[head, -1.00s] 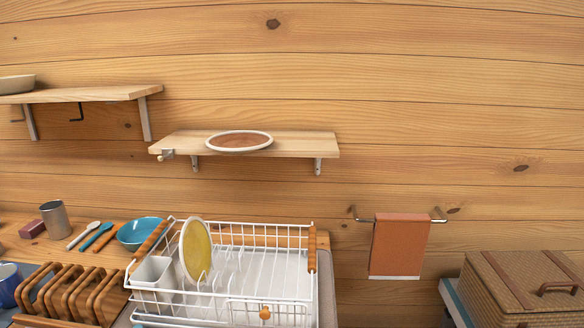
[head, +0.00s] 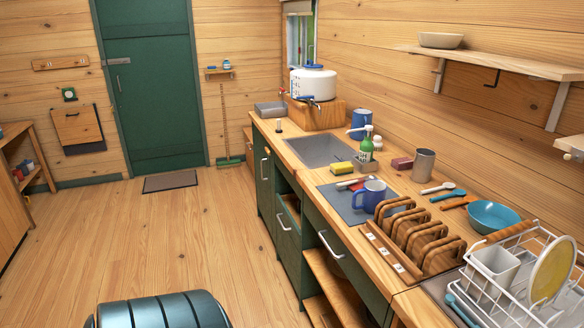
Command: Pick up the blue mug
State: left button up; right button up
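The blue mug (head: 374,196) stands upright on a grey mat on the wooden counter, in front of the sink, with its handle toward the left. Something small with red and white parts lies just behind it. A second blue vessel (head: 361,124) stands farther back beside the water container. Neither of my grippers is in the head view.
A wooden rack (head: 428,243) stands close to the mug, nearer to me. The sink (head: 322,151), a yellow sponge (head: 343,168) and a green bottle (head: 366,146) are behind it. A metal cup (head: 423,165) is to the right. The floor left of the counter is clear.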

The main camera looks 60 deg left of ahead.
aim_at(374, 192)
jog(key=u, duration=1.7)
jog(key=i+j+z, duration=0.1)
jog(key=z, duration=0.25)
jog(key=i+j+z, duration=0.1)
jog(key=z, duration=0.25)
jog(key=j+z, duration=0.35)
jog(key=i+j+z, duration=0.15)
jog(key=j, duration=0.45)
jog(key=j+z, duration=0.2)
jog(key=j, duration=0.45)
jog(key=i+j+z, duration=0.15)
jog(key=j, duration=1.25)
